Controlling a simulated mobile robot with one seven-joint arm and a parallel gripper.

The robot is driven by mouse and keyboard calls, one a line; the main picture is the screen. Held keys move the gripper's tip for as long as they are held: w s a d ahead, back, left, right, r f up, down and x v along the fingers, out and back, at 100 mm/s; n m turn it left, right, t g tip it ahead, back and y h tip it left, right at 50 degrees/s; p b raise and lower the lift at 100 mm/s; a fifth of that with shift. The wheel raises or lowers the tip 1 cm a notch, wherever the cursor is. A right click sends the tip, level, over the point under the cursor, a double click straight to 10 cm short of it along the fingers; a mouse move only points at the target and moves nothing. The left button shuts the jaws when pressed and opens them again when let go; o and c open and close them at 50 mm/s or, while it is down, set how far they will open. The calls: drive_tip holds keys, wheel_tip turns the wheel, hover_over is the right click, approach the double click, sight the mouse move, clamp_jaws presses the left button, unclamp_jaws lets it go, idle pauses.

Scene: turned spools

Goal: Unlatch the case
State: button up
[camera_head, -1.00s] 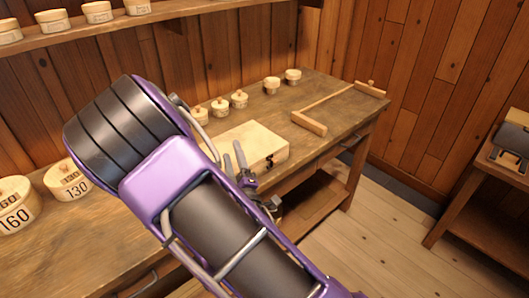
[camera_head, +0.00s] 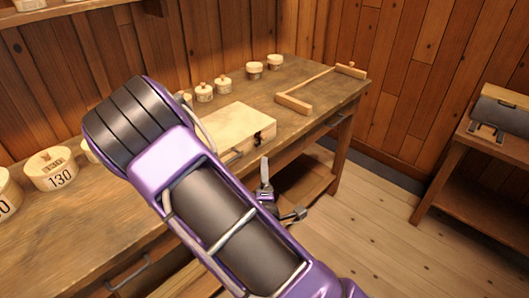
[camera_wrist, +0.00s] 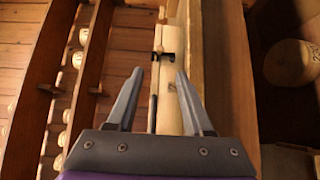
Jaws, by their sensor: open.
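The case (camera_head: 225,128) is a pale wooden box lying flat on the workbench. A dark latch (camera_head: 258,136) sits toward the right end of its front face, and a thin handle (camera_head: 233,156) is left of it. The front of the case also shows in the wrist view (camera_wrist: 170,108), with the dark latch (camera_wrist: 165,55) beyond my fingertips. My gripper (camera_wrist: 158,76) is open and empty, its fingers pointing toward the latch without visibly touching it. In the head view my gripper (camera_head: 270,190) hangs in front of the bench edge, below the case. My arm hides part of the case's left side.
The workbench (camera_head: 180,225) has a drawer handle (camera_head: 128,272) on its front. Lidded pots stand behind and left of the case, including one marked 130 (camera_head: 50,170). A wooden frame-like tool (camera_head: 320,88) lies to the right. A side table (camera_head: 470,150) stands far right, with open floor between.

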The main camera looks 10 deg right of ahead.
sight(264, 140)
drive_tip(key=w, duration=0.4)
drive_tip(key=w+d+b, duration=0.1)
drive_tip(key=w, duration=0.3)
drive_tip(key=w+d, duration=0.1)
drive_tip(key=w, duration=0.3)
drive_tip(key=shift+w+d, duration=0.15)
drive_tip(key=shift+c, duration=0.2)
clamp_jaws()
